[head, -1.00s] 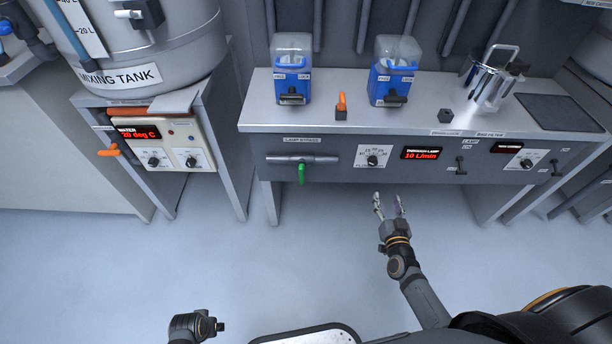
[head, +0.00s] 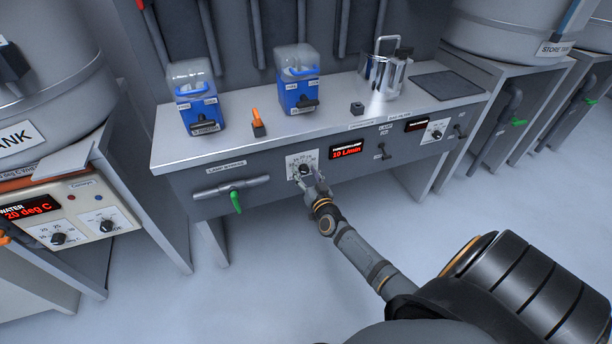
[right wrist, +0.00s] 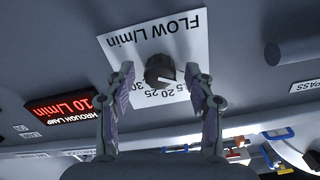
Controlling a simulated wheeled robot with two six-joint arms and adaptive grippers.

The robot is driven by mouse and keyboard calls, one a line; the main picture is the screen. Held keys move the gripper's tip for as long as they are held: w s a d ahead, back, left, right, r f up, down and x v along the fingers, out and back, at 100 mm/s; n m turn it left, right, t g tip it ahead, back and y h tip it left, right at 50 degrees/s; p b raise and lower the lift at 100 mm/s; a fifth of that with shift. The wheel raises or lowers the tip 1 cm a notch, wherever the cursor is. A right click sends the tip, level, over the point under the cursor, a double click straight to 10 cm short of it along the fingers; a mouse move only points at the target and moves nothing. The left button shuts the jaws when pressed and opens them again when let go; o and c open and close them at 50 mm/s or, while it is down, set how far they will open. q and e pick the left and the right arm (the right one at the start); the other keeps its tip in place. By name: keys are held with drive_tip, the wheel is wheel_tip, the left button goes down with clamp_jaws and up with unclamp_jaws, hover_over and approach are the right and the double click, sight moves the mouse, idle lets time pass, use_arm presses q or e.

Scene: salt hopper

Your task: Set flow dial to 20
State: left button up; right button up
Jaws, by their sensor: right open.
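The flow dial is a dark round knob on a white scale plate (head: 296,161) on the bench's front panel. In the right wrist view the dial knob (right wrist: 159,69) shows upside down, below the words FLOW L/min, with numbers such as 15, 20, 25 and 30 around it. My right gripper (head: 312,180) is at the dial; in the right wrist view its two fingers (right wrist: 160,88) are open, one on each side of the knob, with gaps visible. The red display (head: 347,152) beside the dial reads 10 L/min. My left gripper is out of view.
A grey horizontal pipe with a green handle (head: 236,203) is left of the dial. A switch (head: 382,152) and another dial (head: 437,134) are to the right. Two blue containers, an orange lever (head: 256,119) and a metal jug stand on the bench top.

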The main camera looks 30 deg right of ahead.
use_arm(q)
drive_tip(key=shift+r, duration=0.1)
use_arm(e)
drive_tip(key=shift+c, duration=0.3)
clamp_jaws()
